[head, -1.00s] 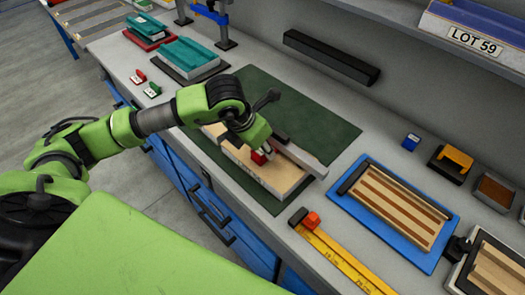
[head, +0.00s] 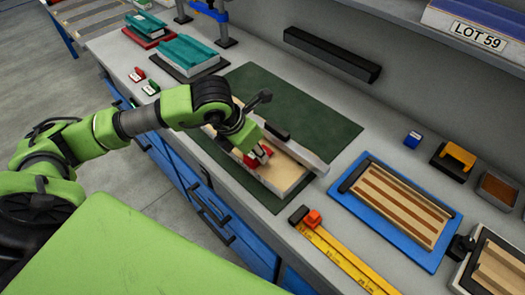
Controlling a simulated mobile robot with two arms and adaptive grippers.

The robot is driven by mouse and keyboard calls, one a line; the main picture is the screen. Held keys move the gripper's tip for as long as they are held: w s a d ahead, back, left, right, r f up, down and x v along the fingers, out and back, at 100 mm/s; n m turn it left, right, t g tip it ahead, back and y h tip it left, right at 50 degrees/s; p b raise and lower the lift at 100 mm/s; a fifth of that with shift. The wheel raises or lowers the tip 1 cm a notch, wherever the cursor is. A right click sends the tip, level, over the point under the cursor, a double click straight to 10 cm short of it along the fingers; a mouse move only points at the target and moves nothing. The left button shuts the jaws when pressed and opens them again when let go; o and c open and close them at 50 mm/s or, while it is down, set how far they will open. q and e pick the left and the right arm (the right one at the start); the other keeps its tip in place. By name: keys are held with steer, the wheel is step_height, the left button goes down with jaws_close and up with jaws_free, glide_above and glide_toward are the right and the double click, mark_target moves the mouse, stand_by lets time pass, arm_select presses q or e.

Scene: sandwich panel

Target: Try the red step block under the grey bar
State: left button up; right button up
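The sandwich panel (head: 287,174), tan on top with pale sides, lies on a dark green mat (head: 336,128). The light grey bar (head: 305,156) lies along its far side, with a dark piece at its left end. My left gripper (head: 262,151) points down over the panel, just in front of the bar. It is shut on the small red step block (head: 252,160). The fingers cover part of the block. I cannot tell whether the block touches the panel or the bar. My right gripper is not in view.
A yellow rule (head: 345,262) with a red slider lies front right. A blue tray (head: 432,262) with wooden strips is to the right. Red and green small blocks (head: 150,88) and teal stacked parts (head: 188,56) are at left. The mat behind the bar is clear.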

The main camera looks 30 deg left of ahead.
arm_select(q)
steer(key=shift+s+r, duration=0.1)
stand_by(0.4)
steer(key=shift+r+p, duration=1.7)
steer(key=shift+r, duration=1.75)
